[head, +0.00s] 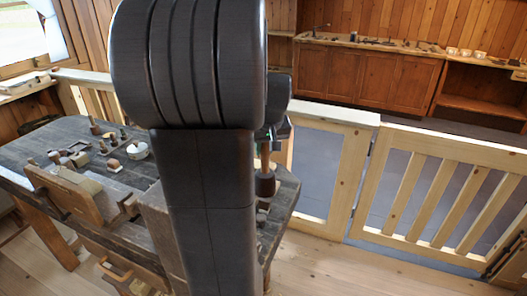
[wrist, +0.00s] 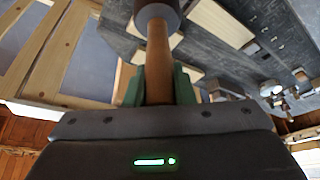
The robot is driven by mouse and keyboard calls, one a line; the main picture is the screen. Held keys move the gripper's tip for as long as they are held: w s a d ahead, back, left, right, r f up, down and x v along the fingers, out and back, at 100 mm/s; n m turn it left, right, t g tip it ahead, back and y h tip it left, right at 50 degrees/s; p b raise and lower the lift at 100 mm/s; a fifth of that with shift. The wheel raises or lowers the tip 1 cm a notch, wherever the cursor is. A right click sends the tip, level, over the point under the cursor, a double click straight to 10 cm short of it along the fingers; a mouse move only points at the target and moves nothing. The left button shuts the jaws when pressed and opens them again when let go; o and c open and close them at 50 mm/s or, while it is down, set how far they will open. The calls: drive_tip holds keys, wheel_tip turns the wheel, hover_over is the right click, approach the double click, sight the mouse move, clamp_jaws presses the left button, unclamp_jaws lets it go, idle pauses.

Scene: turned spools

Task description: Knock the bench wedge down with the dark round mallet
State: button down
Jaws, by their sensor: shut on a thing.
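My gripper (wrist: 158,88), with green fingers, is shut on the wooden handle of the dark round mallet (wrist: 156,10). In the head view the mallet (head: 266,185) hangs head down just right of my arm, over the right end of the dark workbench (head: 40,145). Small pieces lie on the bench close below and beside the mallet head, partly hidden. I cannot tell for certain which piece is the bench wedge; my arm covers the middle of the bench.
Several small turned pieces and a white pot (head: 137,150) stand on the bench's left part. A wooden vise (head: 75,195) is on its front side. A pale wooden railing (head: 430,190) runs behind and right. Plank floor is open at the lower right.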

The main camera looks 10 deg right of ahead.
drive_tip(key=shift+f+b, duration=1.4)
drive_tip(key=shift+f, duration=0.6)
drive_tip(key=shift+r+p, duration=1.3)
drive_tip(key=shift+r, duration=0.35)
drive_tip(key=shift+f+b, duration=1.45)
drive_tip(key=shift+f, duration=0.6)
drive_tip(key=shift+r+p, duration=1.35)
drive_tip(key=shift+r, duration=0.25)
